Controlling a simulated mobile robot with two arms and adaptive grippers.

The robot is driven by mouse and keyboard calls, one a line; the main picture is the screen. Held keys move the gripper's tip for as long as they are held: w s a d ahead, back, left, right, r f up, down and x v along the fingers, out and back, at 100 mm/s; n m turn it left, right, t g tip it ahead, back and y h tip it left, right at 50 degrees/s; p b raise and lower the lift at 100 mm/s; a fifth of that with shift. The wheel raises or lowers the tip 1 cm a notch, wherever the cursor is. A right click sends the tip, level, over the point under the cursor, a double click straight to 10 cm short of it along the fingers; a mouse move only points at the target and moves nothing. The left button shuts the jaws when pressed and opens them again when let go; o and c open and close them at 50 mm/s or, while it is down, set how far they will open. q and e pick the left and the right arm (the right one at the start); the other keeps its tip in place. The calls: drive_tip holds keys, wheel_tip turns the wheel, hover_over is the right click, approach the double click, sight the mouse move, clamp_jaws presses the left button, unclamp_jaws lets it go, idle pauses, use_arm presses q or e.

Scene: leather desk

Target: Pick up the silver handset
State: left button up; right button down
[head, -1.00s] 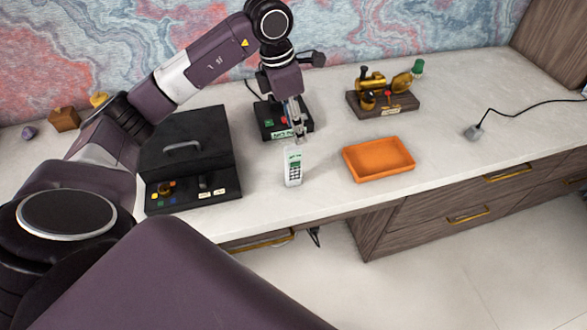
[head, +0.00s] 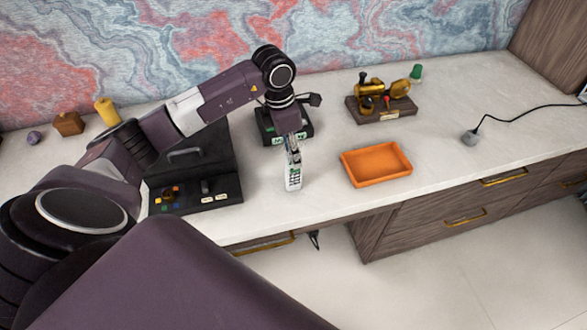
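The silver handset (head: 293,180), pale with a dark keypad, stands roughly upright near the front edge of the white desk top. My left gripper (head: 292,158) points down at the top of the handset, and its fingers overlap the handset's upper part in the head view. I cannot tell whether the fingers touch it or are closed on it. The black base with a green label (head: 270,130) is just behind, partly hidden by my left gripper.
An orange tray (head: 345,169) lies to the right of the handset. A black box with a handle and buttons (head: 222,184) is to the left, partly behind my arm. A brass device on a wooden base (head: 395,115) stands behind the tray. The right side is mostly clear.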

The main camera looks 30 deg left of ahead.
use_arm(q)
clamp_jaws()
idle(0.4)
